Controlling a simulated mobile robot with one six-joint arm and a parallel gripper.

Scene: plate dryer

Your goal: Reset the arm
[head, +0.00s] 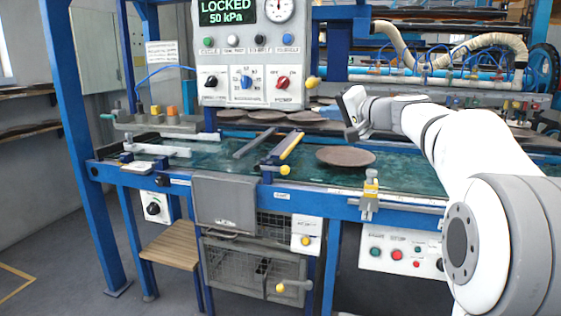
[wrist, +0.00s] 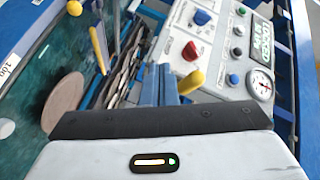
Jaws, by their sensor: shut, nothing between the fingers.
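My white arm reaches in from the right in the head view. My gripper (head: 352,112) is above the machine's green bed, a little up and left of the brown disc (head: 346,157) lying on it. The gripper is shut and empty, and it touches nothing that I can make out. In the wrist view, my gripper's white body and dark edge fill the bottom, and the brown disc (wrist: 64,104) shows at the left.
The control panel (head: 245,90) stands left of the gripper; its display reads LOCKED 50 kPa. A yellow-topped bar (head: 291,146) crosses the green bed (head: 413,172). Several brown plates lie behind. Hoses and a blue frame (head: 352,45) are at the back right.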

